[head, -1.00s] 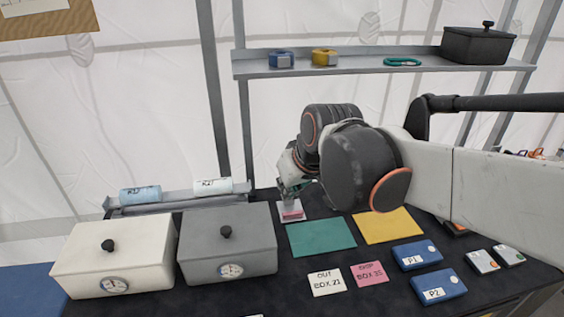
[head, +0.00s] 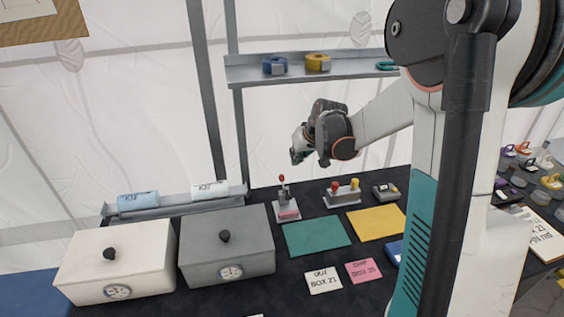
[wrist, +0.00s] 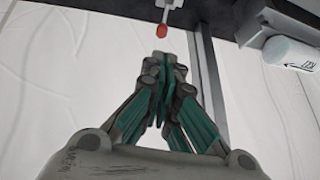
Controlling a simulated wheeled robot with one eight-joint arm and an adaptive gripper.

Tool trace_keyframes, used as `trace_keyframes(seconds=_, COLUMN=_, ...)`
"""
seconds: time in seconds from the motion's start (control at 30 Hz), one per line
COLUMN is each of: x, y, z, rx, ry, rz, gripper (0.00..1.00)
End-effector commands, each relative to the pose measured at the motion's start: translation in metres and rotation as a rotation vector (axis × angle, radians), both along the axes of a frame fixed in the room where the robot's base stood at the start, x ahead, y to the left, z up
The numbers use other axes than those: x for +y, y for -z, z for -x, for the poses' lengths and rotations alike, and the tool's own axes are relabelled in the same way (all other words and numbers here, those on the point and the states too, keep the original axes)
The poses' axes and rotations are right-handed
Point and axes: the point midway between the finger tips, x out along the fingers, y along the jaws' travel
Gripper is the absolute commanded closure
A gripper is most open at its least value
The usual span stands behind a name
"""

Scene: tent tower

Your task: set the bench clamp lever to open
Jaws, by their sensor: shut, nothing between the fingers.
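The bench clamp (head: 286,210) stands on the black bench top, behind the green mat, on a pale base with a pink label. Its lever, tipped with a red knob (head: 282,178), stands roughly upright. The red knob also shows in the wrist view (wrist: 161,31), just beyond my fingertips. My gripper (head: 296,158) is above the clamp lever, apart from it in the head view. In the wrist view my gripper (wrist: 163,62) has its fingers together with nothing between them.
A block with red and yellow knobs (head: 342,193) and a small grey device (head: 385,192) stand right of the clamp. A grey lidded box (head: 226,245) is at its left. The green mat (head: 317,238) and yellow mat (head: 379,222) are clear. A shelf (head: 340,72) hangs behind.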

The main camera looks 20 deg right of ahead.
Motion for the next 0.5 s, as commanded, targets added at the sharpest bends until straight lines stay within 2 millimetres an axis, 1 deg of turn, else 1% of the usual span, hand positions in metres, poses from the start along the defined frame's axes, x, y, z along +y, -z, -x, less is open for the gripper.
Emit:
trace_keyframes(seconds=0.17, x=0.001, y=0.021, z=-0.013, rx=0.000, ry=-0.002, rz=0.001, gripper=1.00)
trace_keyframes(seconds=0.5, x=0.005, y=0.075, z=-0.050, rx=0.000, ry=-0.002, rz=0.001, gripper=1.00)
